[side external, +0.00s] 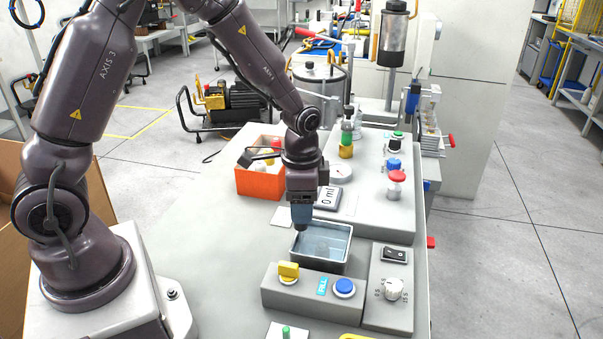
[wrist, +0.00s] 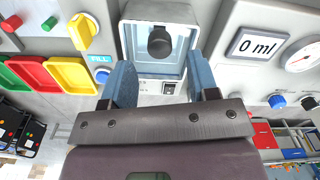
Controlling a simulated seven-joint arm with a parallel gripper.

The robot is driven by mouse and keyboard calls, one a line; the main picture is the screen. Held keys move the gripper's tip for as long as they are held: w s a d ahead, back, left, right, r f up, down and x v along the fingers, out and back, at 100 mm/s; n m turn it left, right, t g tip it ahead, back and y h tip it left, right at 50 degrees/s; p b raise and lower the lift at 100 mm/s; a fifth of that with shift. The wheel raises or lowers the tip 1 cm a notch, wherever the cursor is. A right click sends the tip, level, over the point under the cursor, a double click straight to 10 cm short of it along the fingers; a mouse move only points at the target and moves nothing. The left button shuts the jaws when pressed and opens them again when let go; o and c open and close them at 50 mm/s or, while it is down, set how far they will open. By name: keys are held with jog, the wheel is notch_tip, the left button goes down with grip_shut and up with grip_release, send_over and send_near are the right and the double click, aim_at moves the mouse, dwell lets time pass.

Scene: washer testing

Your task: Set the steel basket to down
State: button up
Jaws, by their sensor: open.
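A rectangular grey-rimmed tank (side external: 348,231) with bluish liquid or glass stands behind the front control box. A greyish shape (side external: 322,249) lies inside it; I take it for the steel basket but cannot make out its outline. In the wrist view the tank (wrist: 127,45) lies ahead of my fingers, with a round black knob (wrist: 159,42) over its middle, probably the basket's. My gripper (side external: 302,226) points down at the tank's back left corner. In the wrist view my gripper (wrist: 160,75) is open, blue fingers apart, with the knob showing between and beyond them.
The front box carries a yellow lever (side external: 289,271) and a blue button (side external: 344,287). A box with a dial (side external: 393,290) stands to its right. Behind are a 0 ml display (side external: 328,197), several coloured knobs and an orange bin (side external: 260,182). The left bench top is clear.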

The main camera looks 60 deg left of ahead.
notch_tip(320, 180, up, 9)
jog(key=shift+f, duration=0.15)
dwell(0.4)
jog(key=s+d+r+n+t, duration=0.1)
jog(key=s+r+n+t, duration=0.4)
jog(key=s+r, duration=0.8)
jog(key=s+n, duration=0.1)
jog(key=s, duration=0.2)
jog(key=shift+s+d+t, duration=0.15)
jog(key=shift+d+t, duration=0.15)
dwell(0.6)
